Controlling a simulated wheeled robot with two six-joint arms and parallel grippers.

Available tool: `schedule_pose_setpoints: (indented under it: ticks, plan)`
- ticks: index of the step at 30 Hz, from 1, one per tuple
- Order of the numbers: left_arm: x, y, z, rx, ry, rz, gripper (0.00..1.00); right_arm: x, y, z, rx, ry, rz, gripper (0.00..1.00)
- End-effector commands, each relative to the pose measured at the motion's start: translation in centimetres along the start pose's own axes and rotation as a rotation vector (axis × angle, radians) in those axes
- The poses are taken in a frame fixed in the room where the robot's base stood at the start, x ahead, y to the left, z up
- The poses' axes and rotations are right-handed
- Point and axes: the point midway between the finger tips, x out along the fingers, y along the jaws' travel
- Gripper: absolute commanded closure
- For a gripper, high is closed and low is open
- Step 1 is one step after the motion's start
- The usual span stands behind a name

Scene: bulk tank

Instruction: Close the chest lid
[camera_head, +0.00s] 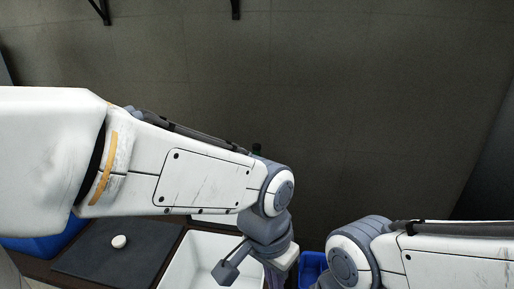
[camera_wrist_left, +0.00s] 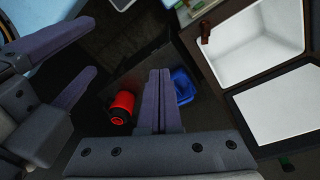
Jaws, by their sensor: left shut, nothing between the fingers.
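The chest is a white-lined open box; its inside (camera_head: 190,262) shows below my left forearm in the head view, and its basin (camera_wrist_left: 258,42) at upper right in the left wrist view. A dark-framed panel with a white inner face (camera_wrist_left: 282,108), apparently the lid, stands open beside the basin. My left gripper (camera_wrist_left: 159,75) has its purple fingers pressed together, empty, to the left of the chest in the wrist view. My right gripper (camera_wrist_left: 93,46) shows there at the left edge, fingers apart and empty. My left arm hides much of the lid in the head view.
A dark mat (camera_head: 110,247) with a small white round object (camera_head: 119,242) lies left of the chest. A blue container (camera_head: 312,266) stands to its right. A red cylindrical object (camera_wrist_left: 122,106) shows in the wrist view. A dark wall is behind.

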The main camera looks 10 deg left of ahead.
Motion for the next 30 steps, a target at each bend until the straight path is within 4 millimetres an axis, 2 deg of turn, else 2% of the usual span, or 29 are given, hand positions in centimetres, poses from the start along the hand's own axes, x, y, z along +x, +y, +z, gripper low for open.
schedule_pose_setpoints:
  ticks: [1,3,5,6,8,9,11,12,15,18,21,26,30]
  plan:
    - [-1.1,-1.5,-3.5,-0.047,0.025,-0.009,1.00,-0.5,0.0,0.0,0.000,0.000,0.000,0.20]
    - [-2.3,-4.1,-8.2,-0.107,0.066,-0.025,1.00,-0.9,-0.1,-0.1,0.000,0.000,0.000,0.20]
    - [-3.2,-6.8,-11.9,-0.159,0.101,-0.041,1.00,-1.2,-0.1,-0.1,0.000,0.000,0.000,0.20]
    - [-3.7,-8.9,-14.2,-0.192,0.123,-0.052,1.00,-1.4,-0.1,-0.1,0.000,0.000,0.000,0.20]
    - [-4.5,-12.2,-17.3,-0.243,0.157,-0.070,1.00,-1.6,-0.1,-0.1,0.000,0.000,0.000,0.20]
    - [-4.9,-14.7,-19.1,-0.277,0.180,-0.084,1.00,-1.8,-0.1,-0.1,0.000,0.000,0.000,0.20]
    - [-5.5,-18.6,-21.5,-0.326,0.212,-0.106,1.00,-2.1,-0.1,-0.1,0.000,0.000,0.000,0.20]
    - [-5.8,-21.2,-22.7,-0.357,0.232,-0.122,1.00,-2.3,-0.2,-0.1,0.000,0.000,0.000,0.20]
    - [-6.5,-27.1,-24.8,-0.423,0.277,-0.158,1.00,-2.6,-0.2,-0.1,0.000,0.000,0.000,0.20]
    - [-6.8,-31.7,-25.7,-0.472,0.308,-0.187,1.00,-2.9,-0.2,-0.2,0.000,0.000,0.000,0.20]
    - [-7.0,-34.5,-26.0,-0.501,0.327,-0.205,1.00,-3.0,-0.2,-0.2,0.000,0.000,0.000,0.20]
    - [-6.8,-35.9,-26.3,-0.514,0.337,-0.215,1.00,-3.1,-0.2,-0.2,0.000,0.000,0.000,0.20]
    - [-5.2,-36.3,-26.7,-0.513,0.335,-0.214,1.00,-3.6,-0.3,-0.2,0.000,0.000,0.000,0.20]
